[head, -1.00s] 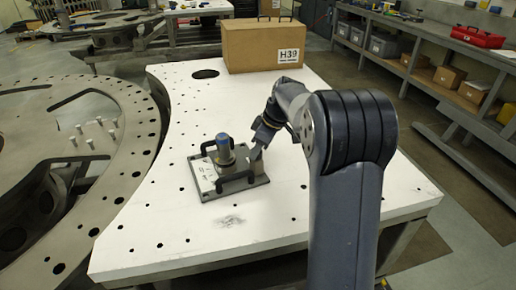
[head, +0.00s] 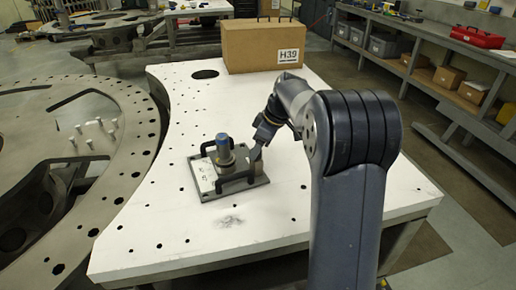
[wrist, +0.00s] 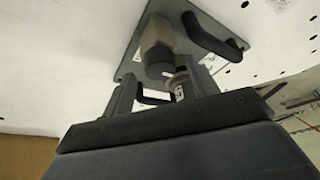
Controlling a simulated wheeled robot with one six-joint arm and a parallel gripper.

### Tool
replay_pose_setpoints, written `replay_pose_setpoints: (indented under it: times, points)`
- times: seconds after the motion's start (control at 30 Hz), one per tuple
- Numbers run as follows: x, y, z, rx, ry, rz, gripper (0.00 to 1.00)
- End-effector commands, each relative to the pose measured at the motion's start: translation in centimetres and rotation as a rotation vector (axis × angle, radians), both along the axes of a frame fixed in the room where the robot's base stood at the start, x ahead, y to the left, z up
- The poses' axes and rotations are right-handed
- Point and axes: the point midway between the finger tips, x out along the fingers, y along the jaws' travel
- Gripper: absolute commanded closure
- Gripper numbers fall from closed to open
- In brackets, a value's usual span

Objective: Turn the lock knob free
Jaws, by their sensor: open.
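A grey square plate (head: 228,188) lies on the white table, with a blue-topped round post (head: 223,148) and black handles. In the wrist view the beige block (wrist: 157,34) carries a dark round knob (wrist: 160,69), which looks like the lock knob. My gripper (wrist: 168,80) is open, its fingers on either side of the line to the knob. I cannot tell whether they touch it.
One black handle (wrist: 212,36) is close to the right finger in the wrist view, and another handle (wrist: 152,97) shows between the fingers. A cardboard box (head: 262,45) stands at the table's back. The white table (head: 170,215) is clear left of and in front of the plate.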

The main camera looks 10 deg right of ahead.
Motion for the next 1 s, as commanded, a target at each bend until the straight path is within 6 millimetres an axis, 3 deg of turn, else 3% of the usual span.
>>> replay_pose_setpoints:
  times: [0.3, 0.5, 1.0]
  points:
    - [-1.3, -2.1, 5.9, -0.001, -0.005, -0.002, 0.44]
    - [-1.9, -2.9, 8.3, -0.001, -0.003, -0.001, 0.44]
    - [-2.1, -3.0, 8.7, 0.000, 0.000, 0.000, 0.44]
